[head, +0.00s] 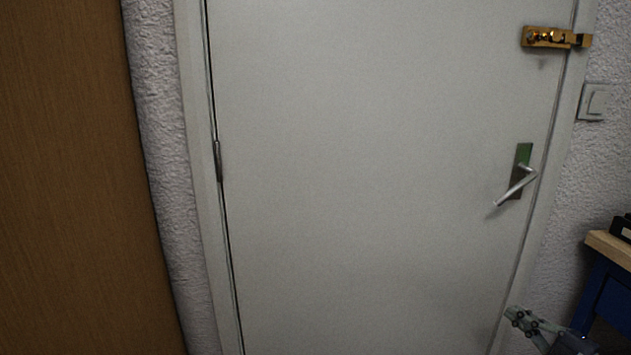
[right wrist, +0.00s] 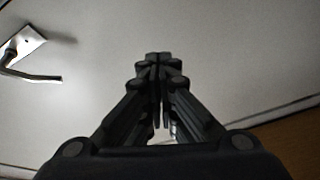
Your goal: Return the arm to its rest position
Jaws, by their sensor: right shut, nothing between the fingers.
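My right gripper (head: 514,314) shows at the bottom right of the head view, below the door handle and in front of the door's lower right edge. In the right wrist view its fingers (right wrist: 158,58) are together and hold nothing. The white door (head: 380,180) fills most of the head view and looks closed. Its metal lever handle (head: 514,187) is tilted, with its free end down to the left. The handle also shows at the upper left of the right wrist view (right wrist: 35,76), apart from the fingers. My left gripper is not in view.
A brass latch (head: 548,38) is at the door's upper right. A light switch (head: 596,102) is on the rough wall to the right. A blue table with a wooden top (head: 610,246) stands at the right edge, near my right arm. A brown wooden panel (head: 70,180) stands at the left.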

